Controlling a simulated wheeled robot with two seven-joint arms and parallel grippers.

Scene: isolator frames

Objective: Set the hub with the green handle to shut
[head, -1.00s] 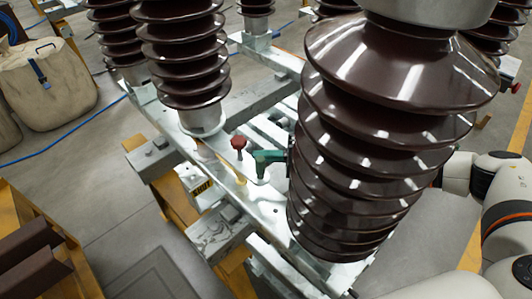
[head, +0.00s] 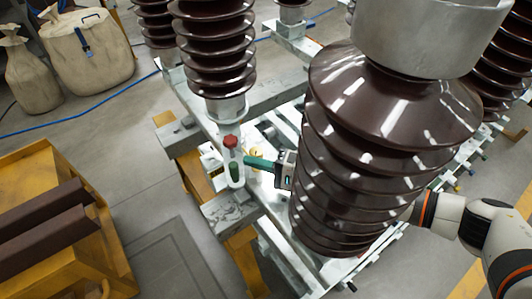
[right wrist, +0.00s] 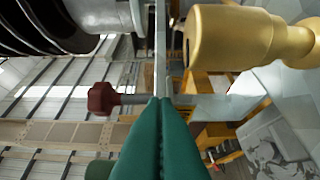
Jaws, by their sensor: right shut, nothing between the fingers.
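A small green handle (head: 235,170) sits on the pale metal frame, just below a red knob (head: 231,142) on a short stem. My right gripper (head: 246,161) reaches in from behind the large brown insulator. Its green fingers are shut and empty, with tips close to the knob's stem; I cannot tell whether they touch. In the right wrist view the shut fingers (right wrist: 160,105) point at a thin metal plate, with the dark red knob (right wrist: 103,98) on the left and a brass fitting (right wrist: 230,38) on the upper right. A green part (right wrist: 100,169) shows at the lower left, mostly cut off. My left gripper is not in view.
A large ribbed brown insulator (head: 385,150) hides much of my right arm. Another insulator (head: 215,50) stands behind the knob. A yellow crate (head: 85,262) with brown bars is at the lower left. Sacks (head: 85,50) stand at the back left on open floor.

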